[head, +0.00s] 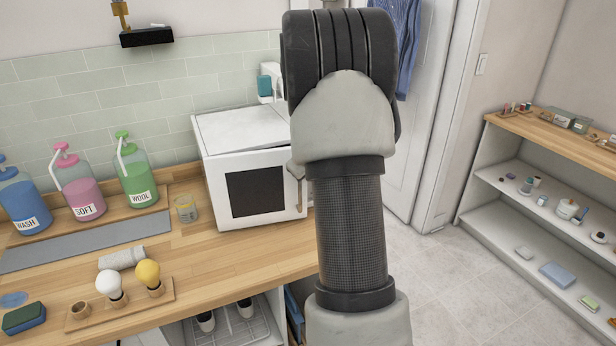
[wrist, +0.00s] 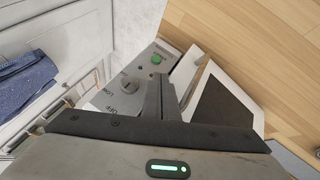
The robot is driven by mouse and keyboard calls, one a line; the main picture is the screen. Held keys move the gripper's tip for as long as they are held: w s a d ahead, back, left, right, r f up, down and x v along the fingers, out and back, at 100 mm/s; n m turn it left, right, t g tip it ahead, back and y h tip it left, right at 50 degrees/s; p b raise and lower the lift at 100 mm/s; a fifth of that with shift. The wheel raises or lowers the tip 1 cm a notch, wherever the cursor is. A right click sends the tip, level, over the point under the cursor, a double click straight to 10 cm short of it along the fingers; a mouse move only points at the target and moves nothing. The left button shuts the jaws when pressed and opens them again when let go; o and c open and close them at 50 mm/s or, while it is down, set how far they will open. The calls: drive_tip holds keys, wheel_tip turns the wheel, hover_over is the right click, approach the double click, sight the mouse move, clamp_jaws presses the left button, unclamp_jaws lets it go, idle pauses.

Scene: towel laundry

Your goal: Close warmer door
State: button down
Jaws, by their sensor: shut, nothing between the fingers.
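The warmer (head: 235,131) is a white box on the wooden counter, left of my arm in the head view. Its door (head: 283,205) has a dark window and faces the room. My arm covers the warmer's right side. In the wrist view the warmer's grey control panel (wrist: 135,97) shows a green button and a knob. The door also shows there (wrist: 245,98), right of the fingers, and looks slightly ajar, with its edge apart from the panel. My gripper (wrist: 168,82) is shut and empty, in front of the warmer near the door's edge. Whether it touches the door is unclear.
Pump bottles (head: 83,190), a glass (head: 185,208) and a bulb holder (head: 120,302) stand on the counter (head: 225,257) left of the warmer. A shelf unit (head: 530,210) stands at the right. The floor (head: 450,280) between is clear. Blue cloth (wrist: 25,90) hangs at left in the wrist view.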

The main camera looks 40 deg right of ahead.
drive_tip(key=shift+w+d, duration=0.3)
drive_tip(key=shift+w, duration=0.45)
